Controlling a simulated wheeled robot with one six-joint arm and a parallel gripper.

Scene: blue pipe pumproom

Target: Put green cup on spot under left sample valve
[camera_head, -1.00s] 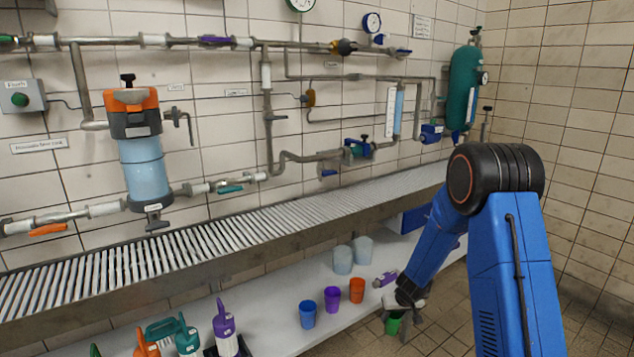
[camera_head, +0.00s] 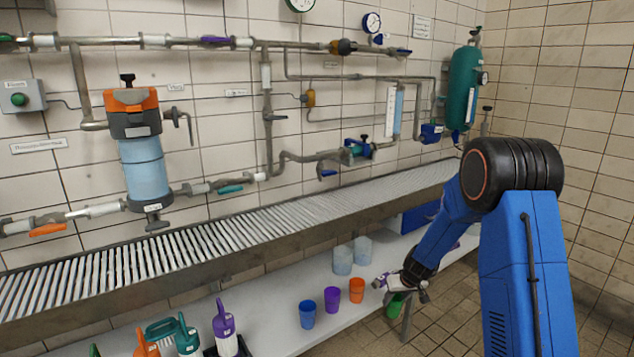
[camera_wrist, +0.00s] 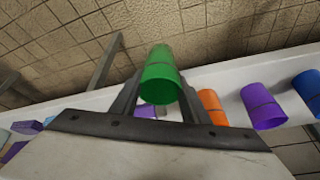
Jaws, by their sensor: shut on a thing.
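The green cup (camera_head: 396,306) is between the fingers of my gripper (camera_head: 409,288), low at the right of the head view, by the front edge of the white shelf. In the wrist view, the green cup (camera_wrist: 160,68) is gripped between the two dark fingers of my gripper (camera_wrist: 158,90). A small tap with a downturned spout (camera_head: 188,125) is on the wall right of the blue filter. Another small tap with a blue handle (camera_head: 327,173) is farther right. I cannot tell which is the left sample valve. No marked spot is clear on the slatted grating (camera_head: 200,240).
Blue (camera_head: 307,314), purple (camera_head: 332,299) and orange (camera_head: 356,290) cups stand on the white shelf (camera_head: 270,325) below the grating. Two pale cups (camera_head: 343,260) stand behind them. Spray bottles (camera_head: 225,325) are at the left front. The grating looks clear.

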